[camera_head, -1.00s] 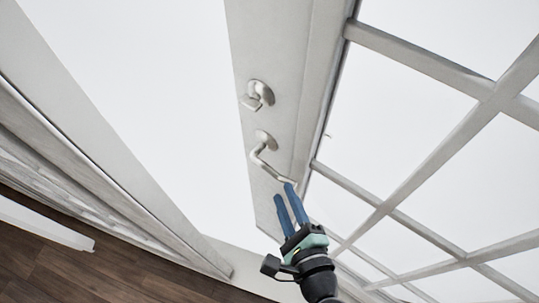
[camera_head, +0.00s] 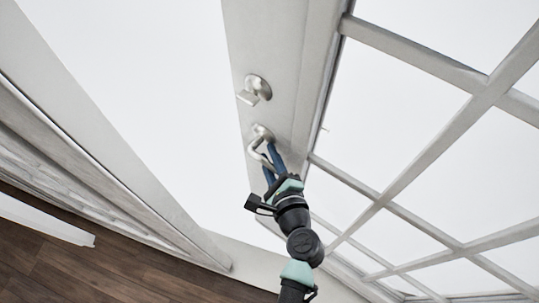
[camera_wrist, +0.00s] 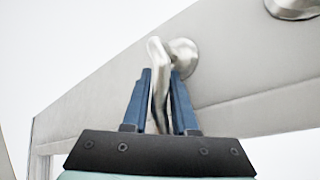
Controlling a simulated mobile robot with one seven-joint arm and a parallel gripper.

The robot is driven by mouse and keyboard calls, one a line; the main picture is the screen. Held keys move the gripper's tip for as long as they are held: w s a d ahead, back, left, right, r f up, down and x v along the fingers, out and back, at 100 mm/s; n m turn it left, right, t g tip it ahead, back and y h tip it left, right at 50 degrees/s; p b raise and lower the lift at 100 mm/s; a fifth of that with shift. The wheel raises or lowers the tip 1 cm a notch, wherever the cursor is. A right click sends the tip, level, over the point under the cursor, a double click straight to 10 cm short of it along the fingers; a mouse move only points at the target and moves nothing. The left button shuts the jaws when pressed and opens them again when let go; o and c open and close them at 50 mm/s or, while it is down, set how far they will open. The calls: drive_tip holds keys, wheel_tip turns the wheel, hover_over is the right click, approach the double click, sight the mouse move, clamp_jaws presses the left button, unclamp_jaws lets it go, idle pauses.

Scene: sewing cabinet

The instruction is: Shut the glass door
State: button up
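The glass door (camera_head: 395,205) has a pale frame with several panes and stands open, filling the right of the head view. Its silver lever handle (camera_head: 254,150) sits on the door's edge rail, below a round latch knob (camera_head: 256,88). My gripper (camera_head: 268,156) is at the lever with its blue fingers pointing up. In the wrist view the lever (camera_wrist: 161,60) stands between the two fingers of my gripper (camera_wrist: 161,74), which are apart with a slim gap visible beside it. Whether a finger touches the lever is hard to tell.
A pale door frame (camera_head: 110,140) runs down the left of the head view, with a wide bright opening between it and the door. Dark wooden floor (camera_head: 120,270) shows at the bottom left. A threshold (camera_head: 250,262) lies along the bottom.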

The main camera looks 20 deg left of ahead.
clamp_jaws()
idle(1.2)
